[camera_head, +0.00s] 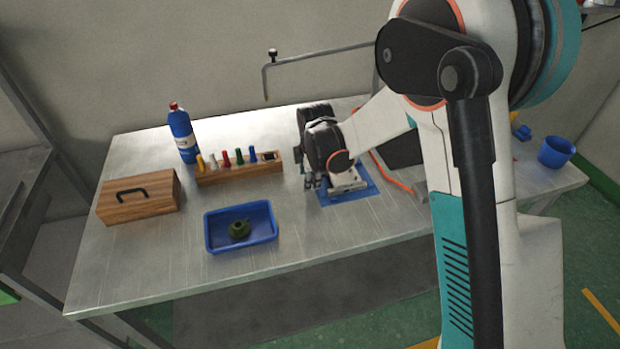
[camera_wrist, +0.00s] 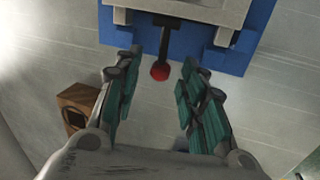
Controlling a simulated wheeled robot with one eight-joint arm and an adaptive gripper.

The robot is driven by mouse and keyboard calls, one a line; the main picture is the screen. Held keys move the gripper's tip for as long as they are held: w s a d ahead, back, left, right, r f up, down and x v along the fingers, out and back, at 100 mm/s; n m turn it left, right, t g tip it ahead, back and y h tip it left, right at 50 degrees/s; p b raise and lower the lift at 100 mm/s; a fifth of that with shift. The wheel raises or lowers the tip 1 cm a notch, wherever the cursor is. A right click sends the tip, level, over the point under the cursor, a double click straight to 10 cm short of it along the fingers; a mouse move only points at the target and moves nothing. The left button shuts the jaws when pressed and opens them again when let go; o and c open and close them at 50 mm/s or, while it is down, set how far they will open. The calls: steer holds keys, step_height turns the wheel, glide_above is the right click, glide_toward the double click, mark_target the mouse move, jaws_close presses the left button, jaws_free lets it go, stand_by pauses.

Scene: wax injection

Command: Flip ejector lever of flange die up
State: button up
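The flange die (camera_head: 347,182) is a light metal block on a blue base plate (camera_head: 352,196) on the table, partly hidden by my arm. In the wrist view the die (camera_wrist: 185,10) is at the top edge, on its blue base (camera_wrist: 232,58). The ejector lever is a dark rod with a red knob (camera_wrist: 160,72), sticking out from the die toward my gripper. My gripper (camera_wrist: 160,70) is open, with one finger on each side of the knob. No contact between fingers and knob shows. In the head view my gripper (camera_head: 312,182) is at the left side of the die.
A wooden rack (camera_head: 238,172) with several coloured tools stands left of the die. A blue tray (camera_head: 241,228) holds a dark green piece. A wooden box (camera_head: 138,197), a blue bottle (camera_head: 182,135) and a blue cup (camera_head: 556,152) also stand on the table. The front middle is clear.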

steer(key=shift+f, duration=0.1)
jaws_close()
stand_by(0.3)
steer(key=shift+w+d+r+m+g+y+b, duration=0.1)
steer(key=shift+d+r+g+y, duration=0.25)
steer(key=shift+y, duration=0.55)
steer(key=shift+w+d+r+m+g+y+b, duration=0.15)
steer(key=shift+r+y, duration=0.25)
steer(key=shift+y, duration=0.5)
steer(key=shift+s+d+r+m+g+y+b, duration=0.15)
steer(key=shift+r+g+y, duration=0.2)
steer(key=shift+y, duration=0.55)
steer(key=shift+w+r, duration=0.1)
jaws_free()
steer(key=shift+r, duration=0.1)
